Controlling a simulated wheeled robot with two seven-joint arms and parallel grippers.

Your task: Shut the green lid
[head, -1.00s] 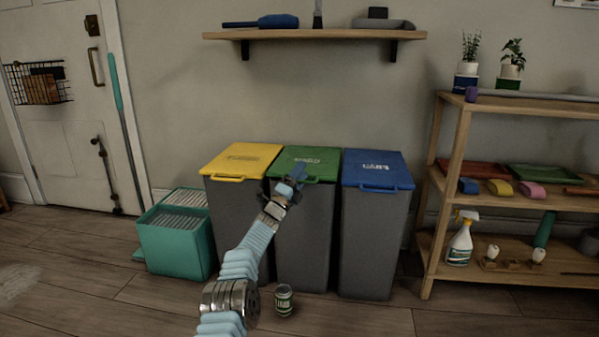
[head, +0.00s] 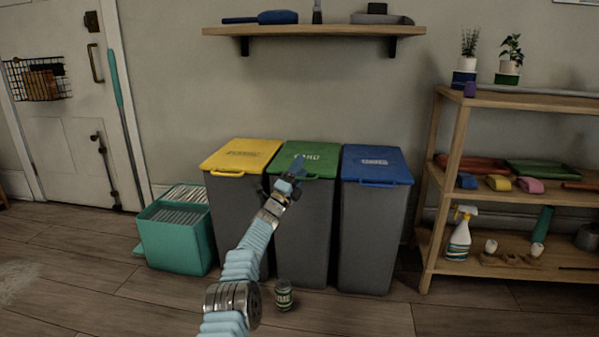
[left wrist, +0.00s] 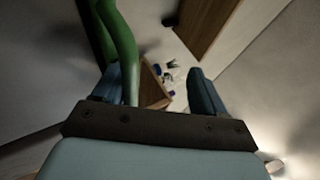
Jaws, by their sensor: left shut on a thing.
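The green lid (head: 309,157) lies on top of the middle grey bin (head: 303,235), about level with the lids beside it. I cannot tell whether a small gap is left under it. My left gripper (head: 298,170) is at the left part of the lid's front edge, in front of its handle, and partly covers it. In the left wrist view, the green handle (left wrist: 122,45) runs along the inner side of the left finger, and the gripper (left wrist: 155,92) is shut on it. My right gripper is not in view.
A yellow-lidded bin (head: 241,156) stands on the left and a blue-lidded bin (head: 376,164) on the right. A can (head: 284,296) stands on the floor in front. A teal box (head: 175,240) is left, a wooden rack (head: 450,190) right, a wall shelf (head: 315,31) above.

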